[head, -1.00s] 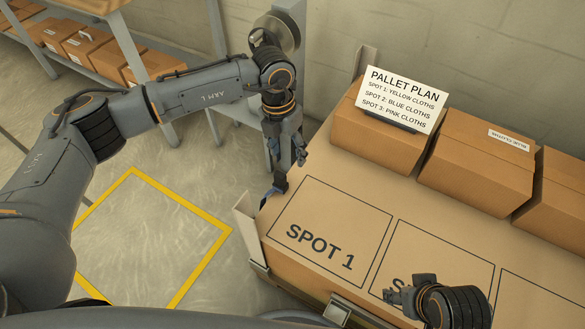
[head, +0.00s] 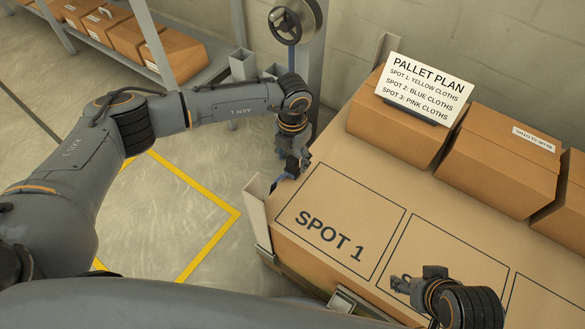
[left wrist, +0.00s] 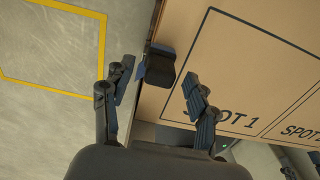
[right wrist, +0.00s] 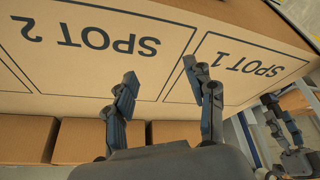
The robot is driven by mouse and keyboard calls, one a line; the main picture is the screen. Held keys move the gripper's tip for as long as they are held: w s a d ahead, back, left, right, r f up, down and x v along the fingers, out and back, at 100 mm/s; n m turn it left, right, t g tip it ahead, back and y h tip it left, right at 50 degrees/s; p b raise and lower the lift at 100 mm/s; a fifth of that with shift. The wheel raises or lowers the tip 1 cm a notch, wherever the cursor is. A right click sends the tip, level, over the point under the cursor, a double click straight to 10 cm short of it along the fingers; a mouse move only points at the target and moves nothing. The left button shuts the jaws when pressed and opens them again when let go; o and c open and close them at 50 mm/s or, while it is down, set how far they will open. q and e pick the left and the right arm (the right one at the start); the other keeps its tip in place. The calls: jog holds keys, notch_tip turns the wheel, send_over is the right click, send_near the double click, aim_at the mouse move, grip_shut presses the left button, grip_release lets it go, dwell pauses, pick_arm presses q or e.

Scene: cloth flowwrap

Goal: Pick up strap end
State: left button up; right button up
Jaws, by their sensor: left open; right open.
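The strap end is a dark block on a blue strap; in the left wrist view the strap end (left wrist: 159,70) shows between the two open fingers, at the edge of the cardboard surface. I cannot tell whether the fingers touch it. In the head view the blue strap (head: 291,58) hangs from a reel and passes behind my left arm. My left gripper (head: 284,176) points down, open, at the far left corner of the surface, and largely hides the strap end there. My right gripper (head: 398,285) is open and empty above the surface near its front edge.
A cardboard-topped pallet (head: 262,226) carries marked spots, with SPOT 1 (head: 330,236) bare. Boxes (head: 497,161) and a pallet plan sign (head: 425,88) stand along its back. A grey post (head: 316,70) with the reel (head: 297,22) rises behind my left gripper.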

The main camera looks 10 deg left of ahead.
pick_arm(q)
jog(key=shift+f, duration=0.75)
pick_arm(e)
jog(key=shift+w+a+r+t, duration=0.15)
jog(key=shift+w+a+t, duration=0.1)
jog(key=shift+w, duration=0.3)
jog(key=shift+w+a+r+t, duration=0.15)
jog(key=shift+w+t, duration=0.1)
jog(key=shift+w, duration=0.25)
pick_arm(q)
grip_shut()
pick_arm(e)
jog(key=shift+d, duration=0.1)
